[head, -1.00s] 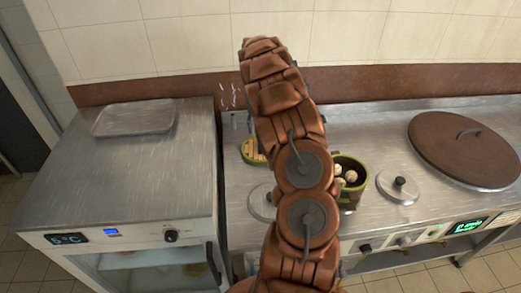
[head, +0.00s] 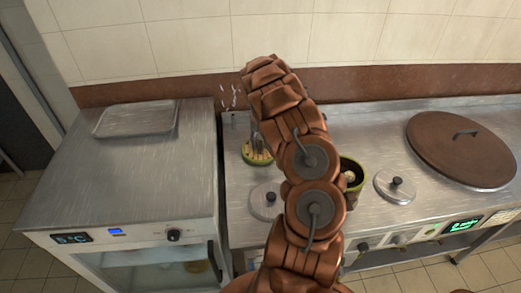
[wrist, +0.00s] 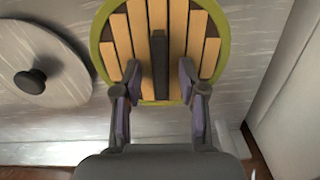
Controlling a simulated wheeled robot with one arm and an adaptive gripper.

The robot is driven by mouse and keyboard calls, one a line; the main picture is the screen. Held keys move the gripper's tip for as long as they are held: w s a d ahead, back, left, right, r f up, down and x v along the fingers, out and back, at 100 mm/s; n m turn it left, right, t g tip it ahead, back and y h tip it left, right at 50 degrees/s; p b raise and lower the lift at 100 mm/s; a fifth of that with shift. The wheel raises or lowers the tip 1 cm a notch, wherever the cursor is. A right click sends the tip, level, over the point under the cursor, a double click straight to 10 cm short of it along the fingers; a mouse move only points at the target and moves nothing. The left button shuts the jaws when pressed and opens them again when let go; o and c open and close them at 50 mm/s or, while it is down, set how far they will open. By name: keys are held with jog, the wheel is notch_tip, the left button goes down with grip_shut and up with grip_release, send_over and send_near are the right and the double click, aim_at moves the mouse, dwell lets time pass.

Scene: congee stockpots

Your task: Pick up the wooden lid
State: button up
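The wooden lid (head: 249,157) is round, with pale slats and a green rim, and lies at the back left of the steel counter. In the wrist view the wooden lid (wrist: 208,50) shows a dark upright bar handle (wrist: 159,65) across its middle. My gripper (wrist: 160,80) is over the lid's near part, its two fingers apart on either side of the handle. Gaps show between each finger and the handle. In the head view my gripper is partly hidden by my arm, just above the lid.
A green pot (head: 354,177) with pale round pieces is partly behind my arm. Metal lids with black knobs lie nearby (head: 265,200) and to the right (head: 394,187). A large brown lid (head: 450,152) is at the far right. A tray (head: 137,120) lies on the left fridge top.

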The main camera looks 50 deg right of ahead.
grip_shut()
dwell(0.4)
